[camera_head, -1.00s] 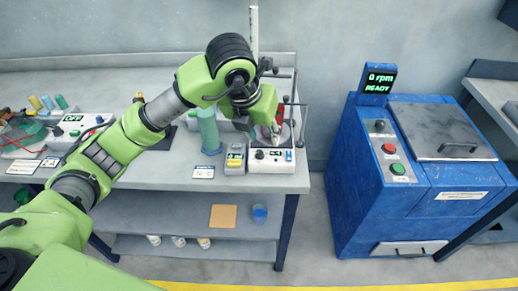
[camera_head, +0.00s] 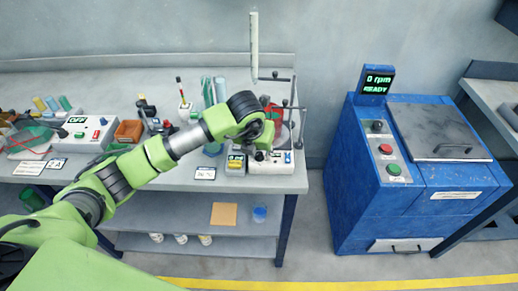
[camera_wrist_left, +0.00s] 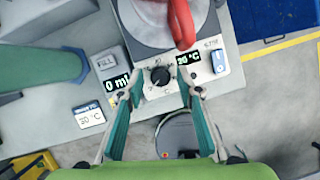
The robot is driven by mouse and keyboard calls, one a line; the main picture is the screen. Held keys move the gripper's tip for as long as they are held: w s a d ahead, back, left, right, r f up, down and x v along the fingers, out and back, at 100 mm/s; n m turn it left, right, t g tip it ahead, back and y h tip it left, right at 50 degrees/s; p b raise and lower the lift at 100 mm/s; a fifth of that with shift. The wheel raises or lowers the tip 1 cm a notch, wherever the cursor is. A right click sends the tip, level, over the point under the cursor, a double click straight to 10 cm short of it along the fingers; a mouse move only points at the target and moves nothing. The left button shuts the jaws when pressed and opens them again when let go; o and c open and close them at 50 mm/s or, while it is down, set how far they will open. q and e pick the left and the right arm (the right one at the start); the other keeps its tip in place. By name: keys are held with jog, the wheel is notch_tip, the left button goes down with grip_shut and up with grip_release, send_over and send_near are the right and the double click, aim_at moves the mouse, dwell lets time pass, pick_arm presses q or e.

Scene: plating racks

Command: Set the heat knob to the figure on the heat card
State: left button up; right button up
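The heat knob (camera_wrist_left: 160,76) is a small black dial on the front of the white heating unit (camera_head: 285,168). The small display (camera_wrist_left: 188,58) beside it seems to read 20 °C. The heat card (camera_wrist_left: 88,114) lies on the bench left of the unit; it ends in "0 °C", its first digit unclear, and it also shows in the head view (camera_head: 205,173). My left gripper (camera_wrist_left: 160,88) is open, its two fingers on either side of the knob. I cannot tell whether they touch it. My right gripper is not in view.
A pump unit with a ml display (camera_wrist_left: 117,82) stands just left of the knob. A red object (camera_wrist_left: 181,22) overhangs the plate behind it. A blue machine (camera_head: 345,190) stands right of the bench.

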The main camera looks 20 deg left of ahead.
pick_arm(q)
jog(key=shift+f, duration=0.2)
jog(key=shift+c, duration=0.5)
grip_shut()
